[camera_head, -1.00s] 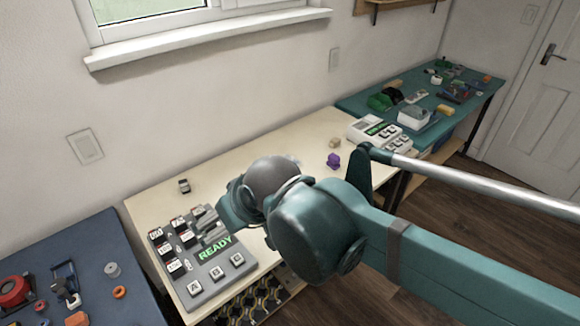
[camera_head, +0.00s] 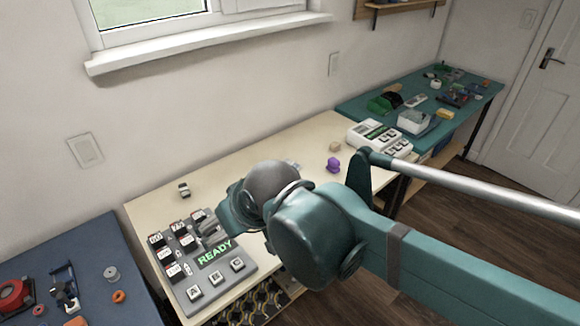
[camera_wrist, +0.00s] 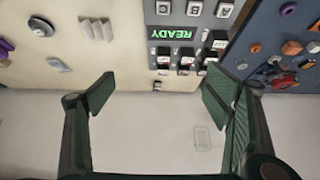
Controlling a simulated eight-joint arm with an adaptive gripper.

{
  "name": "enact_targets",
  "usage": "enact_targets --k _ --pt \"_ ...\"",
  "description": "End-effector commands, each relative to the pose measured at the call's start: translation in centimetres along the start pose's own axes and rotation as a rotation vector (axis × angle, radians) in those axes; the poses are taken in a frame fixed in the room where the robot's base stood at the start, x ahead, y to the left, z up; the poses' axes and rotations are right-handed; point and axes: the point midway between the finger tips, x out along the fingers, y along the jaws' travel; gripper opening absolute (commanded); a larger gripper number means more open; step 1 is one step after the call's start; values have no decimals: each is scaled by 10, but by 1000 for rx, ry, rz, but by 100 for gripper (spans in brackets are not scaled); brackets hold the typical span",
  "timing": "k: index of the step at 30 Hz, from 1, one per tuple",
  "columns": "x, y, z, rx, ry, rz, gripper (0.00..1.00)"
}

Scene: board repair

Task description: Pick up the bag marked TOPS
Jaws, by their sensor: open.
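No bag with a readable TOPS mark shows in either view. My gripper (camera_wrist: 160,95) is open and empty in the wrist view, with its two fingers wide apart. Small things lie on the cream table (camera_head: 270,150): a purple piece (camera_head: 333,165), a beige block (camera_head: 335,147) and a pale piece partly behind my arm. The wrist view shows a ridged pale piece (camera_wrist: 96,28), a rounded grey piece (camera_wrist: 40,27) and a small pale piece (camera_wrist: 58,65). I cannot tell whether any is a bag.
A grey panel (camera_head: 237,271) with a green READY display and several labelled parts sits at the table's left end. A white device (camera_head: 378,135) stands at the right end. A blue table (camera_head: 55,250) and a teal table (camera_head: 355,103) hold loose parts. The wall borders the tables.

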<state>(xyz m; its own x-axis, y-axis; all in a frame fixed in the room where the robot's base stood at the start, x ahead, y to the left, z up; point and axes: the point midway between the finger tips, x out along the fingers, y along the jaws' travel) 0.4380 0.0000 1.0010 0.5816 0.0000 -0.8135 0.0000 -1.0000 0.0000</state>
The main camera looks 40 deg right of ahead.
Motion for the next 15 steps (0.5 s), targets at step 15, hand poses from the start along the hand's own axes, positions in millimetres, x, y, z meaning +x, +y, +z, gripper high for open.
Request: enact_targets --k 15 --pt "0 2 -4 9 -4 2 69"
